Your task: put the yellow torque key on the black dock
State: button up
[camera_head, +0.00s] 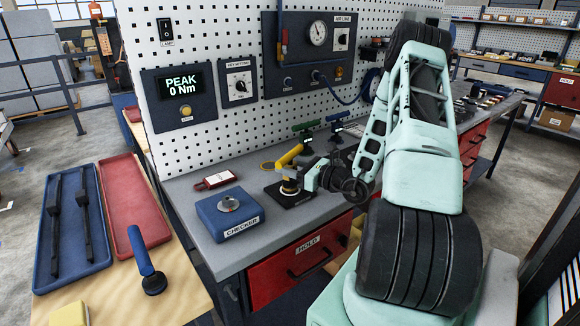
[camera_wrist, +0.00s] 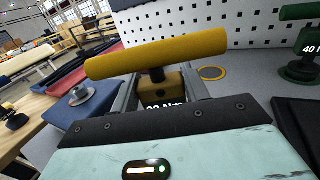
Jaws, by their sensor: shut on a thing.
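The yellow torque key (camera_head: 289,156) is upright, with its thick handle across the top and a brass-coloured block marked in Nm below. In the wrist view the handle (camera_wrist: 157,52) spans above my fingers. My gripper (camera_head: 296,181) is shut on the block; its fingers (camera_wrist: 160,88) stand on either side. The black dock (camera_head: 297,199) is a flat plate on the grey bench, under the key in the head view. The key's lower end is partly hidden, so I cannot tell whether it touches the dock.
The blue checker box (camera_head: 229,213) stands left of the dock, with a red tag (camera_head: 215,181) behind it. A yellow ring (camera_head: 267,165) lies behind the key. A blue-handled key (camera_head: 145,257) is on the left table.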

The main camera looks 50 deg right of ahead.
jog(key=shift+f, duration=0.15)
jog(key=o, duration=1.2)
jog(key=shift+o, duration=0.2)
jog(key=s+b, duration=0.1)
jog(key=s, duration=0.3)
jog(key=s+d, duration=0.1)
jog(key=s, duration=0.3)
jog(key=s+b, duration=0.1)
jog(key=s, duration=0.3)
jog(key=shift+d+b, duration=0.35)
jog(key=shift+d, duration=0.05)
jog(key=shift+w, duration=0.1)
